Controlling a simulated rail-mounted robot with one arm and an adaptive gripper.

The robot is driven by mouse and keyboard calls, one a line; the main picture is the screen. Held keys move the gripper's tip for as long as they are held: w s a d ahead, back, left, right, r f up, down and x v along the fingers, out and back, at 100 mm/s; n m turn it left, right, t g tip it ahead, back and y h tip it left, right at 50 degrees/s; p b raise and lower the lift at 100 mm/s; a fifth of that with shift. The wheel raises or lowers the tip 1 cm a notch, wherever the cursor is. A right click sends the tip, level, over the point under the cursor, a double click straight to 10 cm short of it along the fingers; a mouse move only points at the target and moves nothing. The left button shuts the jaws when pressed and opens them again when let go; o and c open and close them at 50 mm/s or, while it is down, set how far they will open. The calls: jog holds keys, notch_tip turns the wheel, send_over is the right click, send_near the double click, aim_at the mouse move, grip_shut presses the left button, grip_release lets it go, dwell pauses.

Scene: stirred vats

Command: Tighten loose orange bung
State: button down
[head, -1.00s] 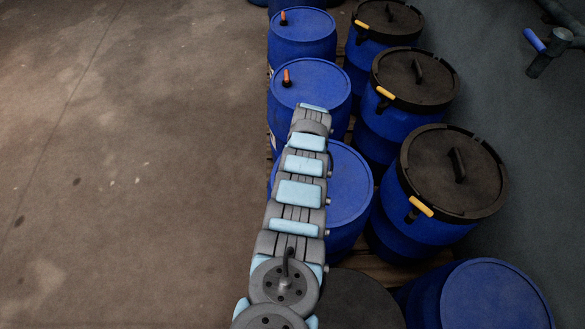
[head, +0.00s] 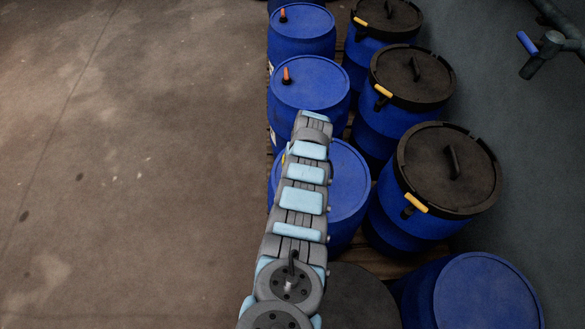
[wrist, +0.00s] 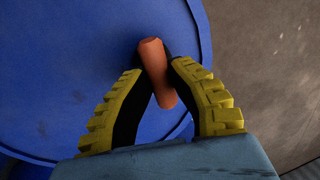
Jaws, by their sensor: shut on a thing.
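In the wrist view, an orange bung (wrist: 155,72) stands out from a blue drum lid (wrist: 75,70), near its rim. My gripper (wrist: 160,75) has yellow ribbed fingers with dark inner pads. They are shut on the bung, one on each side. In the head view my arm reaches over the near blue drum (head: 350,190). The arm hides the bung on this drum and most of my gripper. Whether the bung sits fully down in the lid cannot be told.
Two blue drums (head: 325,85) (head: 308,35) farther back carry upright orange bungs (head: 286,76) (head: 283,15). Black-lidded drums (head: 450,168) with yellow-handled clamps stand along the right. Another blue drum (head: 490,295) is at the lower right. Bare floor (head: 130,180) lies open on the left.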

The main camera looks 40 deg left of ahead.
jog(key=shift+f, duration=0.1)
jog(key=c, duration=0.9)
grip_release()
jog(key=shift+w+d+r, duration=0.1)
jog(key=shift+w+r, duration=0.05)
jog(key=shift+r, duration=0.5)
jog(key=shift+w+d+r, duration=0.1)
jog(key=shift+w+r, duration=0.05)
jog(key=shift+r, duration=0.5)
jog(key=shift+w+d+r, duration=0.2)
jog(key=shift+r, duration=1.35)
jog(key=shift+w+d+r, duration=0.15)
jog(key=shift+d+r, duration=0.1)
jog(key=shift+r, duration=1.3)
jog(key=shift+w+d+r, duration=0.2)
jog(key=shift+r, duration=1.35)
